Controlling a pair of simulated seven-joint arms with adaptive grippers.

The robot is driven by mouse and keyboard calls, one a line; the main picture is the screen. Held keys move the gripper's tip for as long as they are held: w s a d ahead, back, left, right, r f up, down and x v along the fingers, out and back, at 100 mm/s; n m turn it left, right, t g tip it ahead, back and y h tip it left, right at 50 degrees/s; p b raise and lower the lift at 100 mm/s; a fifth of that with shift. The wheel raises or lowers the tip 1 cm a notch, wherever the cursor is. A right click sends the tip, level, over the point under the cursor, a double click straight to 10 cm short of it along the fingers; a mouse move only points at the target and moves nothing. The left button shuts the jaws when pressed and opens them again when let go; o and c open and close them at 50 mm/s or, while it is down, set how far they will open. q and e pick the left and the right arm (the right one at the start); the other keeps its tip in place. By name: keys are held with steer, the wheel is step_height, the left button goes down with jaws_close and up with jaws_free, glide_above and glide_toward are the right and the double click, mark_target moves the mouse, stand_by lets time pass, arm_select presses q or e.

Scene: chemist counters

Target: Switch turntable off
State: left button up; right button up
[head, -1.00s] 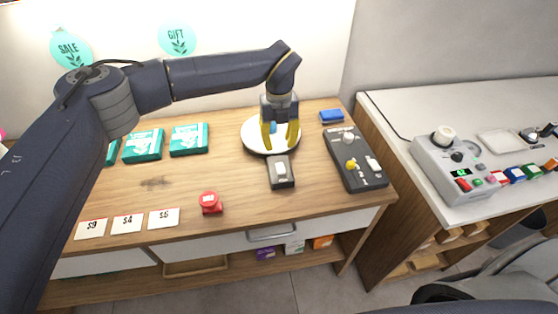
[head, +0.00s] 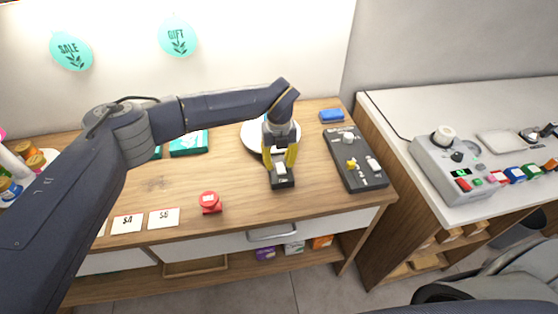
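The turntable is a white round disc (head: 252,137) at the back of the wooden counter, partly hidden behind my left gripper. A small dark switch box (head: 283,183) with a light rocker switch (head: 281,170) stands in front of the disc. My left gripper (head: 280,165) points down over the box, its two yellow fingers apart on either side of the rocker. I cannot tell whether the fingers touch it. Nothing shows held between them. My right gripper is not in view.
A dark control panel (head: 371,173) with knobs stands right of the switch box, with a blue block (head: 332,116) behind it. A red button (head: 210,202) and price cards (head: 163,218) lie front left. Teal boxes (head: 189,143) stand at the back left.

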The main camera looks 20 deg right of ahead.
arm_select(q)
steer(key=shift+o, duration=0.2)
jaws_close()
steer(key=shift+s+r+t, duration=0.15)
steer(key=shift+t, duration=0.7)
steer(key=shift+s+r+t, duration=0.1)
steer(key=shift+s+t, duration=0.05)
steer(key=shift+t, duration=0.7)
steer(key=shift+c, duration=0.2)
jaws_free()
steer(key=shift+r, duration=0.1)
